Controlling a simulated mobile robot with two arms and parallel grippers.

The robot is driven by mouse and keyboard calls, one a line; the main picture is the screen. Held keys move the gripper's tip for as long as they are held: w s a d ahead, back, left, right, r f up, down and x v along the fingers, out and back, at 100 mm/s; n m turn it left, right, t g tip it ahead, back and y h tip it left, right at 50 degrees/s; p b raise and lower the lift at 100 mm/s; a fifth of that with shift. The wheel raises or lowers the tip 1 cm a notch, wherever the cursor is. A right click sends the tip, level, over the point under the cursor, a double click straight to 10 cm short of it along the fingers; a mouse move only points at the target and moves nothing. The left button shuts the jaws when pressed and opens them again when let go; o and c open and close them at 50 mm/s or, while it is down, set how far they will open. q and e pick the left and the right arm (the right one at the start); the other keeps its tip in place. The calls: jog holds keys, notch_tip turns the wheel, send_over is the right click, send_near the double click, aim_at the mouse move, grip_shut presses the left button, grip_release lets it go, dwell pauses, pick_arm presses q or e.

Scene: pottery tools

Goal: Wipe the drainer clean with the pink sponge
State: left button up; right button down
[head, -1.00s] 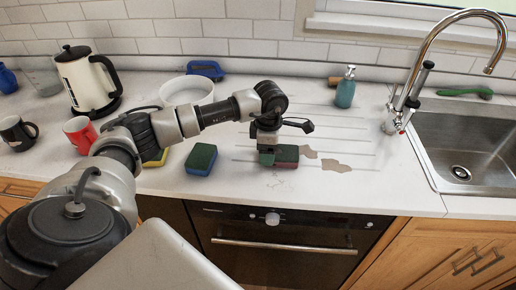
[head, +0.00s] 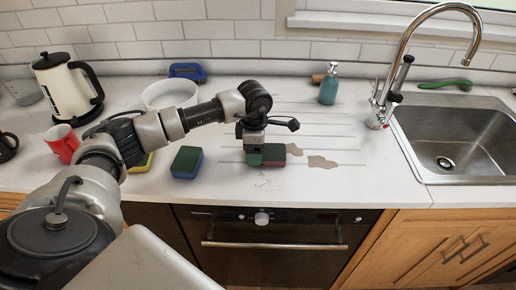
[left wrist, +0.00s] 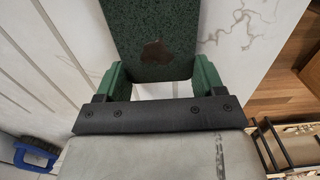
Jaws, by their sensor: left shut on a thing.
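The pink sponge (head: 274,154) has a green top and a dark reddish-pink side. My left gripper (head: 254,160) is shut on it, pointing down at the counter. In the left wrist view the sponge's green face (left wrist: 150,35) lies between the two green fingers and bears a brown mark. The sponge appears to rest on the worktop, at the front left of the grooved drainer (head: 318,128). Brown stains show on the drainer: one (head: 297,150) right beside the sponge, another (head: 321,161) farther right. The fingers hide part of the sponge. My right gripper is not in view.
A blue sponge with green top (head: 187,162) and a partly hidden yellow one lie left. A teal soap bottle (head: 328,87), tap (head: 378,110) and sink (head: 455,135) are right.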

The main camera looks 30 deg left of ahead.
aim_at(288, 150)
pick_arm(q)
jog(key=shift+s+a+f, duration=0.1)
jog(key=shift+s+a, duration=0.6)
jog(key=shift+a, duration=0.3)
jog(key=shift+w+d+b, duration=0.45)
jog(key=shift+w+d, duration=0.05)
jog(key=shift+w, duration=0.65)
jog(key=shift+w+d+b, duration=0.5)
jog(key=shift+w+d, duration=0.05)
jog(key=shift+w, duration=0.6)
jog(key=shift+w+d+b, duration=0.45)
jog(key=shift+w+d, duration=0.05)
jog(key=shift+w, duration=0.65)
jog(key=shift+d, duration=0.15)
jog(key=shift+w+d+f+b, duration=0.1)
jog(key=shift+w+d+b, duration=0.1)
jog(key=shift+w+d, duration=0.45)
jog(key=shift+w+d+r+b, duration=0.1)
jog(key=shift+w+d+b, duration=0.2)
jog(key=shift+d, duration=0.7)
jog(key=shift+w+d+f+b, duration=0.15)
jog(key=shift+w+d, duration=0.3)
jog(key=shift+d, duration=0.35)
jog(key=shift+a, duration=0.1)
